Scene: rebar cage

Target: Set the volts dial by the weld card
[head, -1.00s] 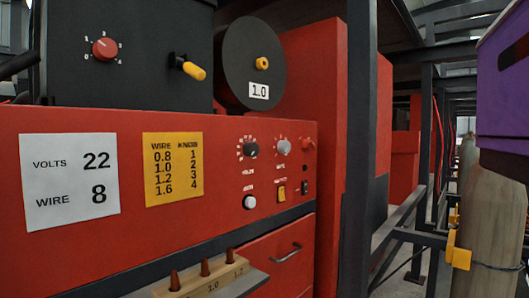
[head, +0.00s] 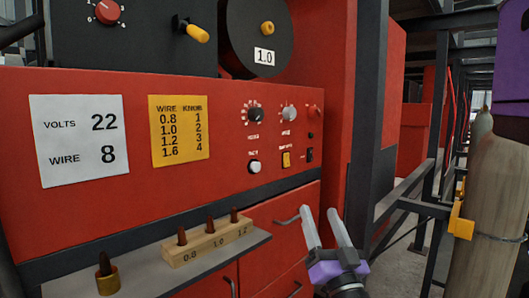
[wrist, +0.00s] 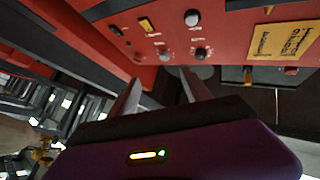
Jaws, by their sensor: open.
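The weld card (head: 80,139) is a white sheet at the left of the red panel, reading VOLTS 22 and WIRE 8. The volts dial (head: 255,116) is a black knob with white marks around it, at the right of the panel; its pointer is too small to read. In the wrist view, a black knob (wrist: 200,53) that looks like the volts dial shows just beyond the fingers, and the picture is upside down. My gripper (head: 325,212) is open and empty, below and right of the dial, in front of the red drawers, touching nothing visible.
A grey-white knob (head: 289,113) sits right of the volts dial. A white knob (head: 255,167) and yellow switch (head: 286,160) are below. A yellow wire card (head: 179,130) is left. A shelf holds a wooden tip block (head: 208,241). A dark post (head: 371,110) stands right.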

